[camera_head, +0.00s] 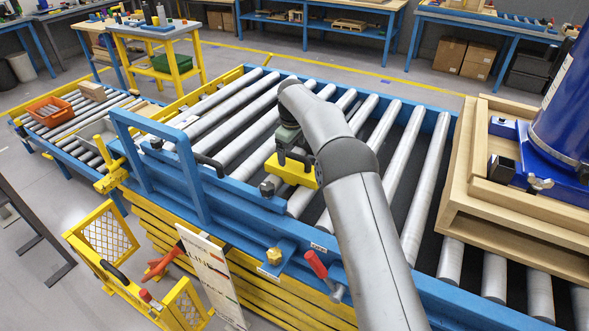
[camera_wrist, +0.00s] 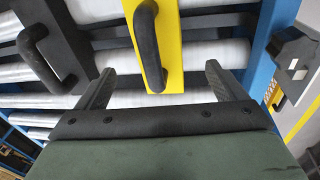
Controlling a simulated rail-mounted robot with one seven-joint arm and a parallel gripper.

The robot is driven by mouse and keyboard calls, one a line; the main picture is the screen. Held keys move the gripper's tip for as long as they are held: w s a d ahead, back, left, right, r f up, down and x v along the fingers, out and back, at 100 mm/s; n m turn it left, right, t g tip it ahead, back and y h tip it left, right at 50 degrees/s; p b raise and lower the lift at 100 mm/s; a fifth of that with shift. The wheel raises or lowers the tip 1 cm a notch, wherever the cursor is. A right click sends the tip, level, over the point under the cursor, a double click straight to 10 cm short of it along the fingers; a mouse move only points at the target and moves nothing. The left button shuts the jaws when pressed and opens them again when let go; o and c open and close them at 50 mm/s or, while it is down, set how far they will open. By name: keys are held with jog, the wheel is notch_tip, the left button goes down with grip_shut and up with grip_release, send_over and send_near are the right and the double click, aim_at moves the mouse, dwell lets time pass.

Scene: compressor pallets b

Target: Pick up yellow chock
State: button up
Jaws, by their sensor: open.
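The yellow chock (camera_head: 291,170) is a yellow block with a black handle, resting on the roller conveyor beside the blue side rail. In the wrist view the yellow chock (camera_wrist: 189,82) is at top centre, with its black handle (camera_wrist: 150,47) running down between the fingers. My gripper (camera_head: 283,150) is above the chock in the head view, where the wrist partly hides it. In the wrist view my gripper (camera_wrist: 155,82) is open. Its two fingers stand apart to the left and right of the handle, and I see no contact.
The conveyor rollers (camera_head: 410,195) lie to the right. A wooden pallet (camera_head: 495,215) with a blue compressor (camera_head: 566,115) stands at the far right. A blue upright frame (camera_head: 186,180) stands left of my gripper. A red lever (camera_head: 316,264) and yellow knob (camera_head: 274,256) sit on the near rail.

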aim_at(293, 156)
jog(key=shift+w+d+f+p, duration=0.1)
jog(key=shift+w+f+p, duration=0.2)
jog(key=shift+f, duration=0.85)
jog(key=shift+w+a+f+p, duration=0.15)
jog(key=shift+f+p, duration=0.3)
jog(key=shift+f, duration=0.65)
jog(key=shift+w+d+f+p, duration=0.15)
jog(key=shift+w+f+p, duration=0.15)
jog(key=shift+f, duration=0.85)
jog(key=c, duration=1.3)
